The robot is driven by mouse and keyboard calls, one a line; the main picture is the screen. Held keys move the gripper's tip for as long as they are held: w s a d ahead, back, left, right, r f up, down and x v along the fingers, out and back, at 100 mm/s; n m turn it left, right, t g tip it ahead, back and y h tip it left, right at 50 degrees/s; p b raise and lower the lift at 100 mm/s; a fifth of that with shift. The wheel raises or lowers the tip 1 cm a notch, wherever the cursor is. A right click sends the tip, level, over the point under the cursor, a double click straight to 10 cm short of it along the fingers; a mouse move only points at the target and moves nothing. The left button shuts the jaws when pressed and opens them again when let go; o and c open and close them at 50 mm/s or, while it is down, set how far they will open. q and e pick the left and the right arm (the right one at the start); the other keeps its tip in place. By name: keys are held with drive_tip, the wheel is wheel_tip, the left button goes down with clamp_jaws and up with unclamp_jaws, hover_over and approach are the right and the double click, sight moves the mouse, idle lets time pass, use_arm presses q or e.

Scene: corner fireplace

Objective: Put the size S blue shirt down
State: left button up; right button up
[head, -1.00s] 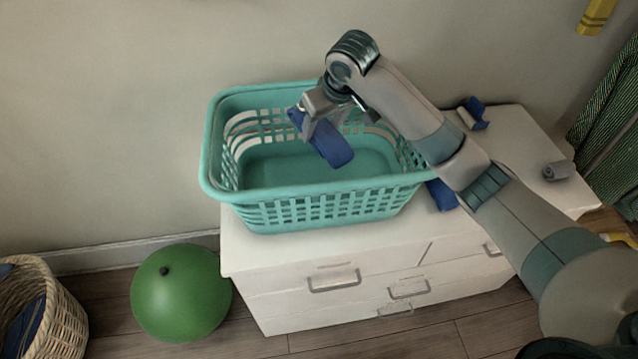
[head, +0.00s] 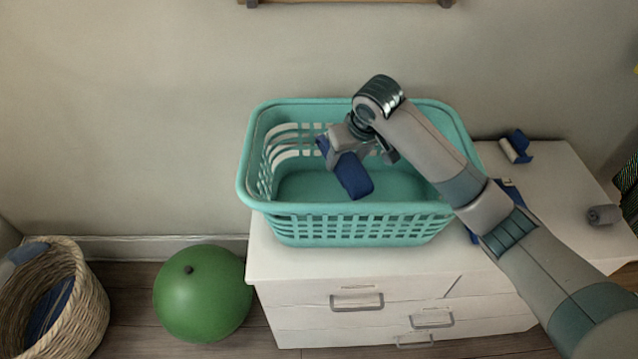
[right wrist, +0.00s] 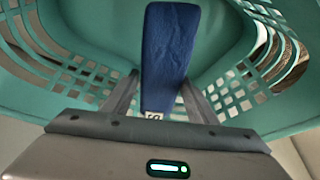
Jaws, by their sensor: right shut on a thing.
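The folded blue shirt (head: 354,177) is gripped by my right gripper (head: 346,153), over the inside of the teal laundry basket (head: 345,220). In the right wrist view the shirt (right wrist: 168,50) sticks out between the fingers of the gripper (right wrist: 158,98). A white label with what looks like an S shows at its near end. The basket wall (right wrist: 60,75) surrounds it there. I cannot tell whether the shirt touches the basket floor. My left gripper is not in view.
The basket stands on a white drawer chest (head: 300,268). A blue and white item (head: 516,147) and a grey roll (head: 603,215) lie on its right part. A green ball (head: 202,295) and a wicker basket (head: 85,310) stand on the floor at the left.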

drive_tip(key=a+f+p, duration=0.2)
drive_tip(key=a+f, duration=0.3)
drive_tip(key=a, duration=0.3)
drive_tip(key=shift+a, duration=0.25)
drive_tip(key=shift+p, duration=0.3)
wheel_tip(320, 180, down, 4)
drive_tip(key=shift+r+p, duration=0.1)
drive_tip(key=shift+p, duration=0.7)
drive_tip(key=shift+f, duration=0.65)
drive_tip(key=o, duration=1.2)
drive_tip(key=shift+c, duration=0.2)
